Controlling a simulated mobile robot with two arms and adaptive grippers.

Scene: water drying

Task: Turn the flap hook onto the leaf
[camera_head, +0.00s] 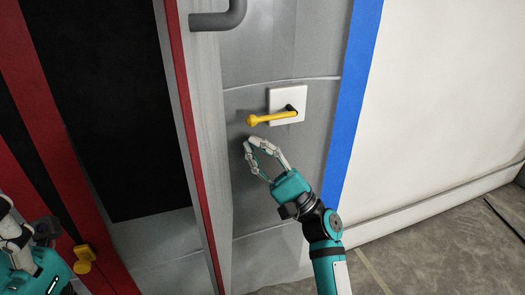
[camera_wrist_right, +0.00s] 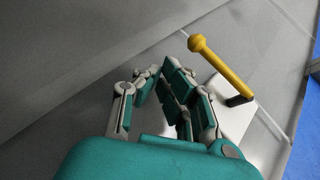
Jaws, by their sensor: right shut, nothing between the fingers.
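A yellow hook lever (camera_head: 268,118) with a knobbed end sits on a white square plate (camera_head: 287,93) on the curved grey panel. It points left, almost level, from a dark pivot. The wrist view shows the same lever (camera_wrist_right: 222,66) to the right of my fingers. My right gripper (camera_head: 249,146) is shut and empty, just below the knob and apart from it. The red-edged grey leaf (camera_head: 205,140) stands left of the lever. My left gripper (camera_head: 12,232) is partly in view at the left edge; its fingertips are unclear.
A dark grey bar handle (camera_head: 222,17) is at the top. Another yellow fitting (camera_head: 84,260) sits low on the red frame (camera_head: 62,150) at left. A dark opening (camera_head: 105,110) lies between. A blue strip (camera_head: 352,100) and white wall are right.

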